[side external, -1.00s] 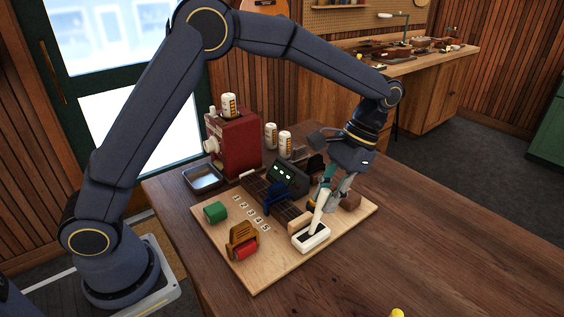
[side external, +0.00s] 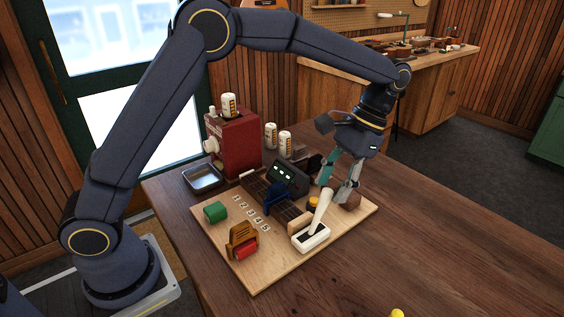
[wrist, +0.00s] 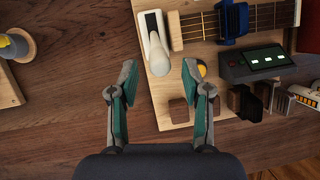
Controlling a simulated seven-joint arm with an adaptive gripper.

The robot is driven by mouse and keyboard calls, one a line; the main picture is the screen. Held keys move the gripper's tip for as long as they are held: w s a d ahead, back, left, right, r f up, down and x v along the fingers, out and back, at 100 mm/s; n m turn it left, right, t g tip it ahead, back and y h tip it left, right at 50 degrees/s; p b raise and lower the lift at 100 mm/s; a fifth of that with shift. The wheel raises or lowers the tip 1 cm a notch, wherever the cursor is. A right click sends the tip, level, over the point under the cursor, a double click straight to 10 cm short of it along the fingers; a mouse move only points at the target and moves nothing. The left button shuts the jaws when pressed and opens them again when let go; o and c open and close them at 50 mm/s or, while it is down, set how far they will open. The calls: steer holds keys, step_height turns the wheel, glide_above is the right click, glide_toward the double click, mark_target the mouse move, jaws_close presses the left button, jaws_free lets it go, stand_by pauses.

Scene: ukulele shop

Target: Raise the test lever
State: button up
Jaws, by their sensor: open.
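The test lever (side external: 320,209) is a thick white handle rising from a white base (side external: 312,239) with a dark slot, on the right part of a light wooden board. In the side external view it leans up and to the right, toward my gripper. In the wrist view the lever (wrist: 159,56) is at the top centre, beyond the fingertips. My gripper (side external: 340,184) is open and empty, above and behind the lever, apart from it. In the wrist view the teal-padded fingers of my gripper (wrist: 158,72) stand wide apart, with the lever's rounded end ahead of and roughly between them.
The board (side external: 255,283) also holds a fretted neck with a blue clamp (side external: 277,197), a dark display (side external: 288,177), a green block (side external: 215,212), an orange holder with a red roller (side external: 245,250) and brown blocks (wrist: 180,110). A red machine (side external: 235,145) stands behind. The table's right side is largely clear.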

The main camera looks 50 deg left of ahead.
steer(key=a+v, duration=0.1)
steer(key=v, duration=0.8)
steer(key=shift+d, duration=0.4)
steer(key=s+a+r+n+t, duration=0.15)
steer(key=s+a+r, duration=0.35)
steer(key=r, duration=0.5)
steer(key=s+a+r+t+h, duration=0.1)
steer(key=s+a+r+t, duration=0.3)
steer(key=s, duration=0.5)
steer(key=s+a+f+t, duration=0.2)
steer(key=s+f, duration=0.2)
steer(key=f, duration=0.3)
steer(key=s+a+f+t, duration=0.2)
steer(key=s+f, duration=0.2)
steer(key=f, duration=0.4)
steer(key=shift+a+t, duration=0.25)
steer(key=shift+t, duration=0.1)
